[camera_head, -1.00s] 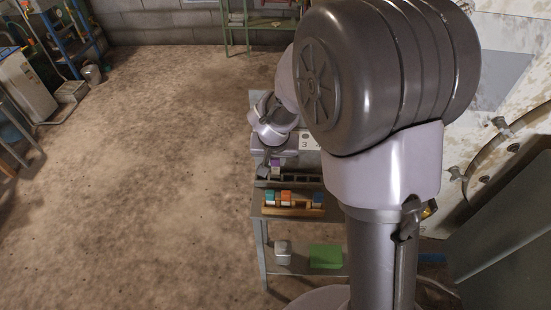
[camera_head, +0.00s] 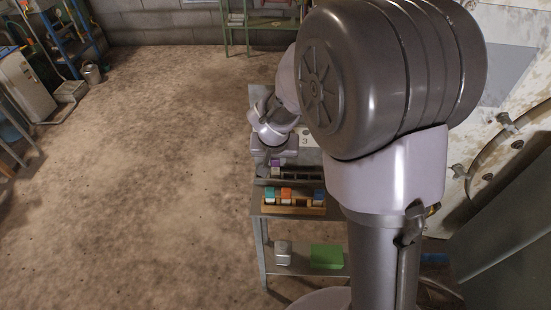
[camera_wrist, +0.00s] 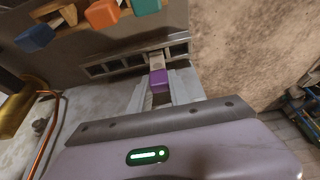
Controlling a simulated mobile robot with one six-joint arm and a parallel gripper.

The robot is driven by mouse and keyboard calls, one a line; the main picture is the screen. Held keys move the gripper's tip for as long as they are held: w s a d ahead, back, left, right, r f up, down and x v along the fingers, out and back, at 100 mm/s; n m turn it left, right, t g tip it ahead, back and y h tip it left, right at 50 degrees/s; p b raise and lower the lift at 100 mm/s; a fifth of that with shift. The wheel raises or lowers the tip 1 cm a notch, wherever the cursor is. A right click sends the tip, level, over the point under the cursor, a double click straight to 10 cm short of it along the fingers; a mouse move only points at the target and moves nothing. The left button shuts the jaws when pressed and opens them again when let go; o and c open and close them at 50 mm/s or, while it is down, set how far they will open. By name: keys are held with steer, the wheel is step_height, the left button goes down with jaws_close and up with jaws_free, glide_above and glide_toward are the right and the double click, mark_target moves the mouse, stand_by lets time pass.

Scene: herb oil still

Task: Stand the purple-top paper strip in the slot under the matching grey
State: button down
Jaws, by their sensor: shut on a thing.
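The purple-top paper strip (camera_wrist: 158,78) is held between the fingers of my gripper (camera_wrist: 160,92) in the wrist view. Its pale body points away from the jaws, toward the dark slotted rack (camera_wrist: 104,69). The strip's pale end overlaps the right part of the rack; I cannot tell whether it is inside a slot or above it. The purple top (camera_head: 275,162) also shows in the head view, below my wrist, at the left part of the rack (camera_head: 312,177). The grey shades that mark the slots are too small to tell apart.
A wooden holder (camera_head: 298,209) with blue, orange and teal-topped strips stands in front of the rack. A card with a 3 (camera_head: 305,141) is behind the rack. A green block (camera_head: 326,256) and a pale container (camera_head: 283,252) are on the lower shelf. A copper tube (camera_wrist: 42,130) is at left.

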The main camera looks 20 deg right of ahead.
steer(key=shift+f+b, duration=0.65)
steer(key=c, duration=1.1)
jaws_free()
steer(key=shift+c, duration=0.2)
steer(key=p+v, duration=0.7)
steer(key=v, duration=1)
steer(key=s+r+y, duration=0.1)
steer(key=s+r, duration=0.1)
steer(key=s, duration=0.4)
steer(key=s+a+r+t+y, duration=0.1)
steer(key=s+r, duration=0.2)
steer(key=s, duration=0.3)
steer(key=s+a+r+y, duration=0.1)
steer(key=s+r, duration=0.1)
steer(key=s, duration=0.4)
steer(key=shift+s+r+m, duration=0.4)
